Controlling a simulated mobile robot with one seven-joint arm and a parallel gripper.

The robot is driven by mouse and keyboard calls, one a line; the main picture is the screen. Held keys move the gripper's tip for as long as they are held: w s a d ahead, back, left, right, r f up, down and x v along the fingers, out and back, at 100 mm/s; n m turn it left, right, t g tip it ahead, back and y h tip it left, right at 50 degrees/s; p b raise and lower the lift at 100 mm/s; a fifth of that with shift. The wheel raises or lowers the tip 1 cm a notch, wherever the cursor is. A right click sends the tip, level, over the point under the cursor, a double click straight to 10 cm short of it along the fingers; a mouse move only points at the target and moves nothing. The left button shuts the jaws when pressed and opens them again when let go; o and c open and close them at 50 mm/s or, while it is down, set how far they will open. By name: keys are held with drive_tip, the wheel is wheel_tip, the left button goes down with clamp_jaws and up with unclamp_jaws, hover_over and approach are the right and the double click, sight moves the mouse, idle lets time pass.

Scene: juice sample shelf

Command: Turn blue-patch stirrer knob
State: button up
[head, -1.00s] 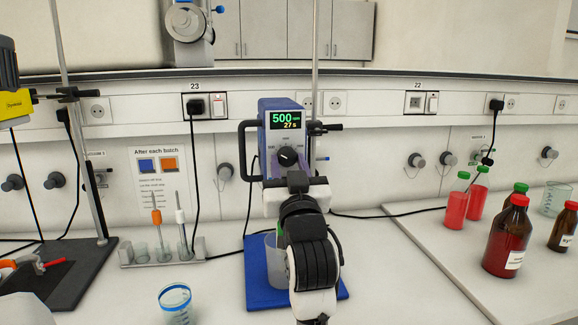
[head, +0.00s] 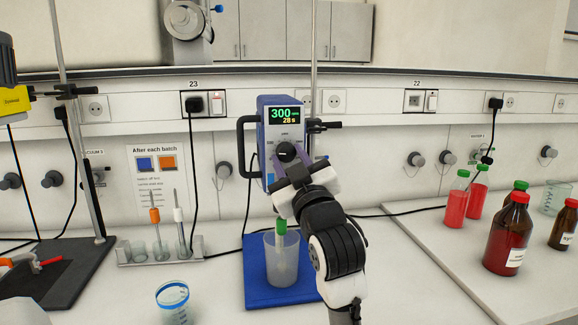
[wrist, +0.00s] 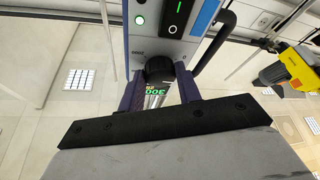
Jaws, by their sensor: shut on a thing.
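The stirrer (head: 282,125) is a blue and white unit on a stand. Its lit display (head: 285,115) reads 300 and 28 s. A blue patch (wrist: 207,14) shows on its face in the wrist view. Its black knob (head: 286,151) sits below the display and also shows in the wrist view (wrist: 158,70). My gripper (head: 290,158) is at the knob, tilted. In the wrist view its purple fingers (wrist: 159,80) flank the knob and are shut on it. My gripper hides part of the stirrer's lower front.
A rack (head: 160,250) is to the left. A blue-rimmed cup (head: 173,302) is at front left.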

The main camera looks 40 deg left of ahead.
drive_tip(key=n+g, duration=0.1)
drive_tip(key=n, duration=0.1)
drive_tip(key=n+g+b, duration=0.1)
drive_tip(key=n, duration=0.1)
drive_tip(key=shift+w+d+n, duration=0.15)
drive_tip(key=shift+n, duration=0.25)
drive_tip(key=shift+r+n+g+b, duration=0.1)
drive_tip(key=shift+n+g+b, duration=0.15)
drive_tip(key=shift+n+g, duration=0.6)
drive_tip(key=shift+r+n+g+b, duration=0.1)
drive_tip(key=shift+n+g+b, duration=0.15)
drive_tip(key=shift+n, duration=1.1)
drive_tip(key=o, duration=1)
drive_tip(key=b+v, duration=0.4)
drive_tip(key=v, duration=1)
drive_tip(key=shift+w, duration=0.1)
